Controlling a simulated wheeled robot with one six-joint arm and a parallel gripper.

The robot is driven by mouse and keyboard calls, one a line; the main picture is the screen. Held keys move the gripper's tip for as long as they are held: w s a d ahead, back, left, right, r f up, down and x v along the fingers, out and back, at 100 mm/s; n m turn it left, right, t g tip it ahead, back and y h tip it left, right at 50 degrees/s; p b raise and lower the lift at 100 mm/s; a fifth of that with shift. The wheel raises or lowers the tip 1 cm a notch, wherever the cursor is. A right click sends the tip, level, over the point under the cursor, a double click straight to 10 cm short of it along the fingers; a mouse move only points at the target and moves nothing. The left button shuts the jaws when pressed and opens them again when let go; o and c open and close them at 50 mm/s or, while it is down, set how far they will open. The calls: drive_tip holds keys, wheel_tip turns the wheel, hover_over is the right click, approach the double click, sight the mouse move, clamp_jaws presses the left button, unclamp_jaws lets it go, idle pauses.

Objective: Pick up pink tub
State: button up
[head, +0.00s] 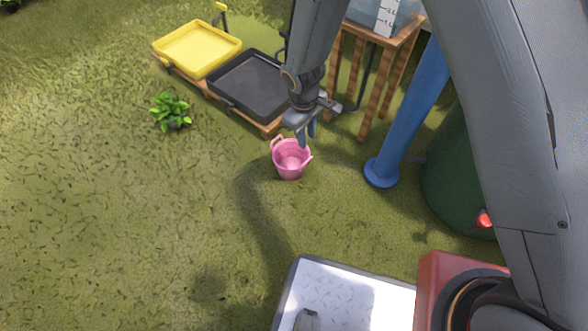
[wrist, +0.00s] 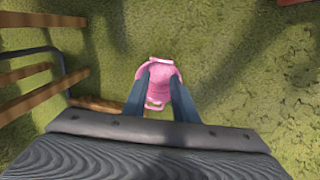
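The pink tub (head: 291,161) stands on the grass near the middle of the head view, with a handle on each side. It also shows in the wrist view (wrist: 158,97), below my fingers. My gripper (head: 306,140) points down just above the tub's far right rim. In the wrist view my two fingers (wrist: 159,80) are apart, with the tub showing between and beyond them. I cannot tell whether the fingertips touch the rim. Nothing is held.
A yellow tray (head: 198,49) and a black tray (head: 252,85) lie on a low wooden frame behind the tub. A wooden stand (head: 364,132), a blue post (head: 381,172) and a green barrel (head: 455,180) are to the right. A small plant (head: 171,110) grows left. Grass in front is clear.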

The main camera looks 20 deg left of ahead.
drive_tip(key=a+f+n+b, duration=0.1)
drive_tip(key=a+f+b, duration=0.1)
drive_tip(key=f, duration=0.3)
drive_tip(key=s+a+f+n+b, duration=0.1)
drive_tip(key=a+f, duration=0.1)
drive_tip(key=f, duration=0.3)
drive_tip(key=a+f+b, duration=0.2)
drive_tip(key=a+f, duration=0.1)
drive_tip(key=f, duration=0.2)
drive_tip(key=shift+s+n+b, duration=0.3)
drive_tip(key=shift+n+b, duration=0.05)
drive_tip(key=shift+n, duration=0.05)
drive_tip(key=shift+a+f+b, duration=0.15)
drive_tip(key=shift+f+b, duration=2.4)
drive_tip(key=shift+f, duration=1.4)
drive_tip(key=shift+r, duration=0.1)
clamp_jaws()
